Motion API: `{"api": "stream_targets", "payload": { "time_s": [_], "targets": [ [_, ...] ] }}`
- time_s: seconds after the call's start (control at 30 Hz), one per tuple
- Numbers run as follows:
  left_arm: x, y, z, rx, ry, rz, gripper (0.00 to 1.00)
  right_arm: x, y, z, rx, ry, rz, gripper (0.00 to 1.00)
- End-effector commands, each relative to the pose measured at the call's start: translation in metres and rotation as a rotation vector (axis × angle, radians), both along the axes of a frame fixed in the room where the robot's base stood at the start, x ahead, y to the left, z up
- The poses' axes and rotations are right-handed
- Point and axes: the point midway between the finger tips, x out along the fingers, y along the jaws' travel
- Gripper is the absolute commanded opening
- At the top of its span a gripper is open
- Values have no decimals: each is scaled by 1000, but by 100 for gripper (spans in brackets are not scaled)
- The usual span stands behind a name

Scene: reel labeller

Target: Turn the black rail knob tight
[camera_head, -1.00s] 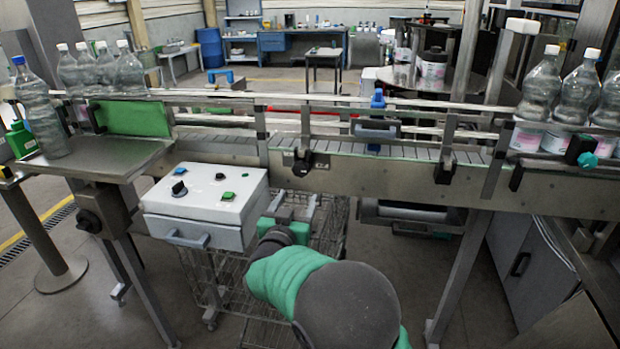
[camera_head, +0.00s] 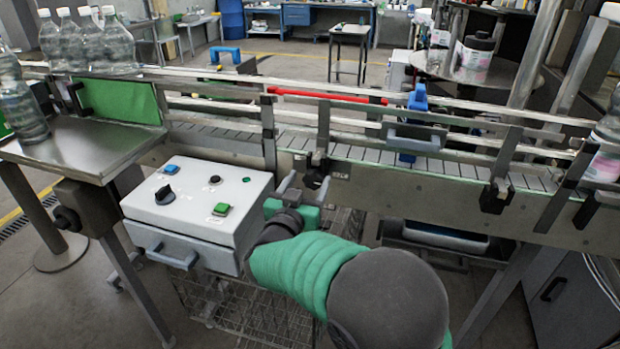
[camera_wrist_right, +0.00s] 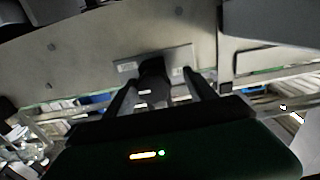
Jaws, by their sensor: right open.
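The black rail knob (camera_head: 314,178) sits on the front side of the conveyor, below a rail post. My right gripper (camera_head: 304,188) is open just in front of it, with its grey fingers pointing up toward the conveyor side. In the right wrist view the black knob (camera_wrist_right: 153,72) shows in front of a grey plate. The two dark fingers of the right gripper (camera_wrist_right: 160,95) are spread on either side of it, and I see no clear contact. My arm hides part of the area below the knob. My left gripper is not in view.
A white control box (camera_head: 198,205) with a knob and buttons stands close to the left of my right gripper. Another black rail knob (camera_head: 495,193) is further right on the conveyor (camera_head: 400,183). A wire basket (camera_head: 250,305) is below. Bottles (camera_head: 85,45) stand at the upper left.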

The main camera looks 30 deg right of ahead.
Motion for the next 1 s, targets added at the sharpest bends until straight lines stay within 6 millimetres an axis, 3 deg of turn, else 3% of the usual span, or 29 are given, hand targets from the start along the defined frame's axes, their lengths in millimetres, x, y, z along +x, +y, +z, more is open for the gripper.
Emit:
{"api": "stream_targets", "payload": {
  "time_s": [0.13,0.6,1.0],
  "targets": [
    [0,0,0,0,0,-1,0,-2,1,1,1,-1,1,64],
    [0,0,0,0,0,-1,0,-1,3,-1,2,3,7,3],
    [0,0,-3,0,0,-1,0,-1,3,-3,27,-24,5,2]
  ]
}}
